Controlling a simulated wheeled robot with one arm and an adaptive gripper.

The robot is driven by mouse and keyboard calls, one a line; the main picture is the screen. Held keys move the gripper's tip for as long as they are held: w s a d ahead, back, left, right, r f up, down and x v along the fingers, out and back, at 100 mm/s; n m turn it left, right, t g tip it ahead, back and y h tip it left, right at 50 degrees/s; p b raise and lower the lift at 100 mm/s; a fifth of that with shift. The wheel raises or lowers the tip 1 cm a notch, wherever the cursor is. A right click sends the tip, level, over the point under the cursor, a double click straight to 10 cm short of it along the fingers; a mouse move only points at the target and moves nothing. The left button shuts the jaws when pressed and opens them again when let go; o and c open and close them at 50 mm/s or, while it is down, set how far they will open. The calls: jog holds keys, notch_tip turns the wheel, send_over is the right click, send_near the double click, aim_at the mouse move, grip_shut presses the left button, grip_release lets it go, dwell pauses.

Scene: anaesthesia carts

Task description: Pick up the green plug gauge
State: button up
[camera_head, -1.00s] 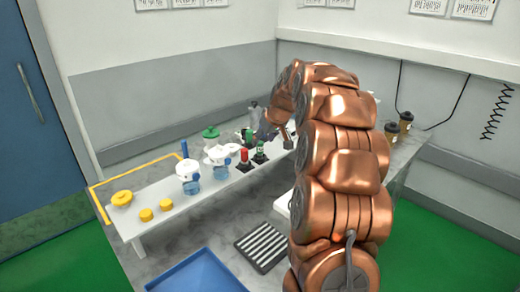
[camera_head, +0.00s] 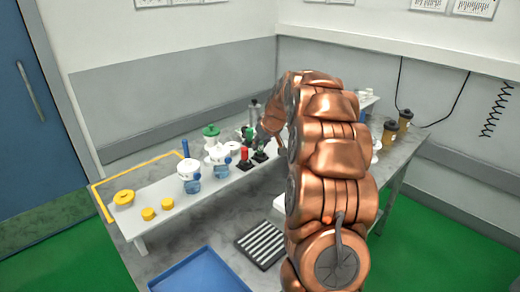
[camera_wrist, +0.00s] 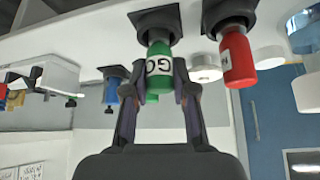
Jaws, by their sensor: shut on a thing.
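The green plug gauge (camera_wrist: 158,72), with a white "GO" label, sits between the fingers of my gripper (camera_wrist: 160,84) in the wrist view, which looks upside down. The fingers are shut on its green handle. Its dark end still meets a dark square base (camera_wrist: 155,18) on the white shelf. In the head view the green gauge (camera_head: 260,153) is small and partly hidden by my arm. The red plug gauge (camera_wrist: 238,60), labelled in white, stands just beside it in its own dark base; it also shows in the head view (camera_head: 245,154).
White-and-blue containers (camera_head: 190,176) and yellow round parts (camera_head: 124,198) stand on the white shelf (camera_head: 137,222) to the left. A blue tray (camera_head: 198,272) and a striped dark mat (camera_head: 262,244) lie in front. Dark brown jars (camera_head: 390,136) stand at right.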

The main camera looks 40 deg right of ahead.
grip_shut()
jog(key=shift+r, duration=0.1)
